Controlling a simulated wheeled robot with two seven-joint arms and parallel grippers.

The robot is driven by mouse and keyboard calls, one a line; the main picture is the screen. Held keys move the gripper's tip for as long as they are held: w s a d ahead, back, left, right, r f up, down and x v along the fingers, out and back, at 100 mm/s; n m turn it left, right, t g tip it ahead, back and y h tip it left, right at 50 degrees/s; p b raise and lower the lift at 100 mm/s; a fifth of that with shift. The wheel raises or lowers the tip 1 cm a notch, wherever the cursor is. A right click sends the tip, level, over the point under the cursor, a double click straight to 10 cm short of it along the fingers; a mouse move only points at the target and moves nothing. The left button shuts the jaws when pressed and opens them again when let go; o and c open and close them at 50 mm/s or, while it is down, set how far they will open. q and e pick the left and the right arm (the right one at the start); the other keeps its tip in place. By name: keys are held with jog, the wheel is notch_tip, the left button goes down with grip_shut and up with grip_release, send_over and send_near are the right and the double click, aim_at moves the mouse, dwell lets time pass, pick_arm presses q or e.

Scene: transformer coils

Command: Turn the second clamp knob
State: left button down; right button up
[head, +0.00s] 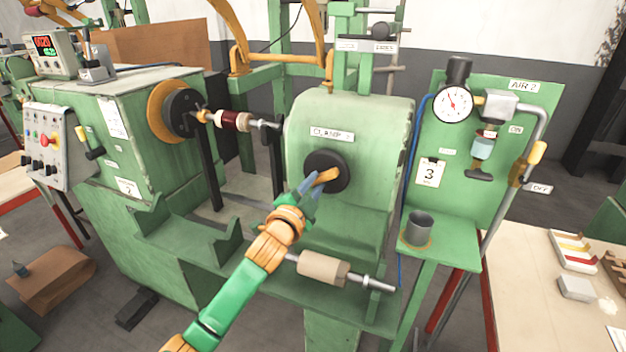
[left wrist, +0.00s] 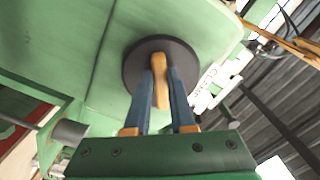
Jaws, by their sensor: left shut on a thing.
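The clamp knob is a black round disc (head: 338,162) with an orange bar handle (head: 327,176), on the green housing with a clamp label (head: 332,134). My left gripper (head: 314,184) reaches it from the lower left. In the left wrist view, the blue fingers (left wrist: 161,88) are shut on the orange handle (left wrist: 159,66), one on each side, in front of the black disc (left wrist: 183,58). The handle stands close to upright in that view. My right gripper is not in view.
A coil on a shaft (head: 233,121) sits between the left machine head and the clamp housing. A cardboard-coloured roll (head: 323,268) lies on a rod below the knob. A gauge (head: 452,104) and a grey cup (head: 419,226) are on the right panel.

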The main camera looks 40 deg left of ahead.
pick_arm(q)
jog(key=n, duration=0.2)
jog(key=n+p, duration=0.1)
jog(key=n, duration=0.1)
jog(key=n+p, duration=0.1)
jog(key=shift+d+r+n, duration=0.15)
jog(key=shift+d+n, duration=0.1)
jog(key=shift+n, duration=0.15)
jog(key=n+p, duration=0.1)
jog(key=n, duration=0.2)
jog(key=n+p, duration=0.1)
jog(key=n, duration=0.1)
jog(key=shift+w+d+p, duration=0.15)
jog(key=shift+d+p, duration=0.1)
jog(key=shift+p, duration=0.1)
jog(key=shift+n, duration=0.4)
jog(key=c, duration=1)
grip_release()
jog(key=shift+o, duration=1.2)
jog(key=shift+f, duration=0.2)
jog(key=shift+w+f, duration=0.1)
jog(key=shift+f, duration=0.05)
